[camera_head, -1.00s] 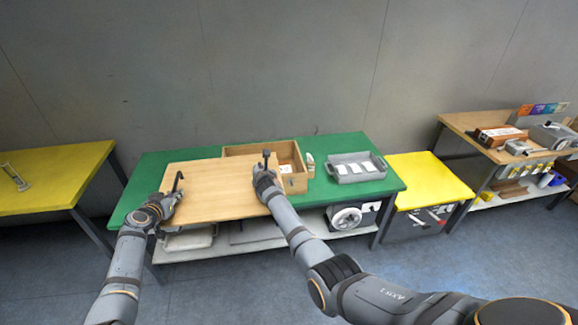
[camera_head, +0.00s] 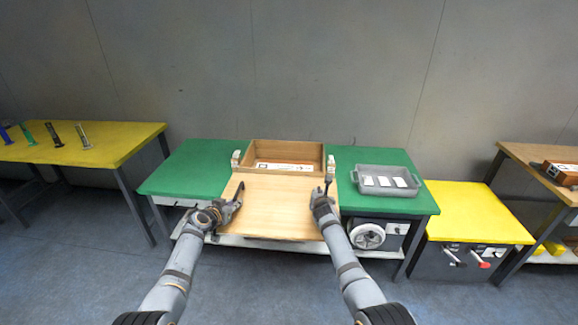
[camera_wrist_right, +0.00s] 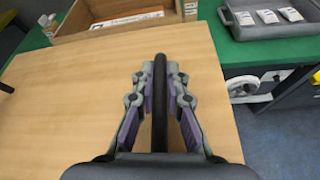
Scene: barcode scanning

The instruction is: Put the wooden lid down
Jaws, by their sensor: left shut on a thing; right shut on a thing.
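The wooden lid (camera_head: 275,205) is a flat light-brown board in front of the open wooden box (camera_head: 250,152), over the front part of the green table. It has a dark handle at each side. My left gripper (camera_head: 232,203) is shut on the lid's left handle. My right gripper (camera_head: 325,190) is shut on the right handle (camera_wrist_right: 160,95), a dark bar between its fingers in the right wrist view. The box stands open with a white and orange item (camera_head: 285,167) inside. Whether the lid touches the table is hidden.
A grey tray (camera_head: 357,178) with white cards sits on the green table (camera_head: 185,172) to the right. Bare green tabletop shows left of the box. A yellow table (camera_head: 95,150) with several upright coloured items stands left; a yellow-topped cabinet (camera_head: 470,225) stands right.

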